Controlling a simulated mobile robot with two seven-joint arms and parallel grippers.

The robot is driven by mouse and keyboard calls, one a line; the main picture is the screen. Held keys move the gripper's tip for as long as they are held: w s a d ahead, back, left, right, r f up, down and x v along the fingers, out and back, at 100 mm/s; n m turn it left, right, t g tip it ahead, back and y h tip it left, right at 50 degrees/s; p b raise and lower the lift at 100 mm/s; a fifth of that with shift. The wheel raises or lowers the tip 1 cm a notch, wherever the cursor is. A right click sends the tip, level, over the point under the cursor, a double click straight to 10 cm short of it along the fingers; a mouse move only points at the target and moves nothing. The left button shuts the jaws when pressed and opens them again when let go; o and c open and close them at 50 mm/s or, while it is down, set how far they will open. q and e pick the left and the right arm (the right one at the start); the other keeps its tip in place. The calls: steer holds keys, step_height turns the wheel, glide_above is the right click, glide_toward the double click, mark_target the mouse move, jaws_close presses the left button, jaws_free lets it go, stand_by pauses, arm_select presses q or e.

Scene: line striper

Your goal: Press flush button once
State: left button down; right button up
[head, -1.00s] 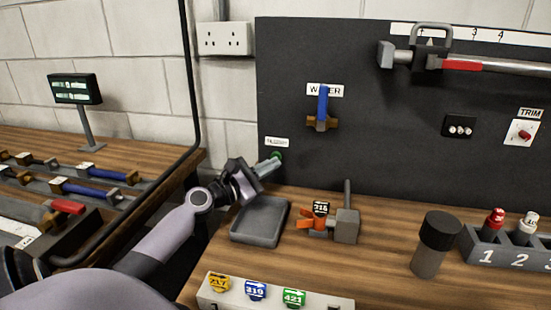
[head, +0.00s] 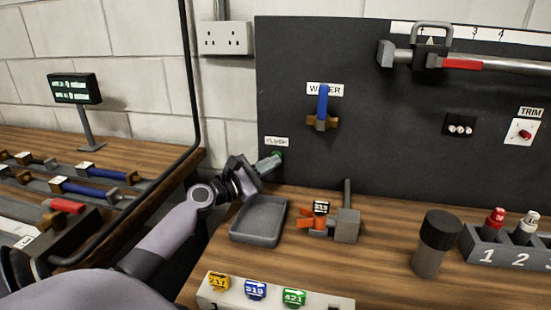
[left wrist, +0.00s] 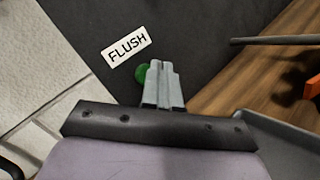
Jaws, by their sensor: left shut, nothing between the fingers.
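The green flush button (head: 277,154) is on the dark panel at its lower left, under the white FLUSH label (head: 277,141). In the left wrist view the green button (left wrist: 142,74) shows partly behind the fingers, below the FLUSH label (left wrist: 127,49). My left gripper (head: 270,162) is shut and empty, its fingertips right at the button. In the left wrist view its fingers (left wrist: 158,68) lie together and cover part of the button. I cannot tell whether the tips touch it or whether it is pushed in. My right gripper is not in view.
A grey tray (head: 258,221) lies below my left gripper on the wooden bench. A block with an orange part (head: 312,219) stands right of it. A blue-handled water valve (head: 322,108) is on the panel above. A dark cylinder (head: 434,243) stands to the right.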

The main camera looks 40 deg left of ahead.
arm_select(q)
steer(key=shift+w+a, duration=0.2)
steer(key=shift+w, duration=0.15)
stand_by(0.7)
steer(key=shift+s+d, duration=0.1)
steer(key=shift+s, duration=0.05)
stand_by(0.3)
steer(key=shift+s+d, duration=0.35)
steer(key=shift+s, duration=0.25)
steer(key=shift+p, duration=0.3)
steer(key=shift+s+d+p, duration=0.3)
steer(key=shift+s+d, duration=0.05)
steer(key=shift+s, duration=0.3)
steer(key=shift+s+d+p, duration=0.3)
steer(key=shift+s+d, duration=0.05)
steer(key=shift+s, duration=0.3)
steer(key=shift+s+d, duration=0.45)
steer(key=shift+s, duration=0.4)
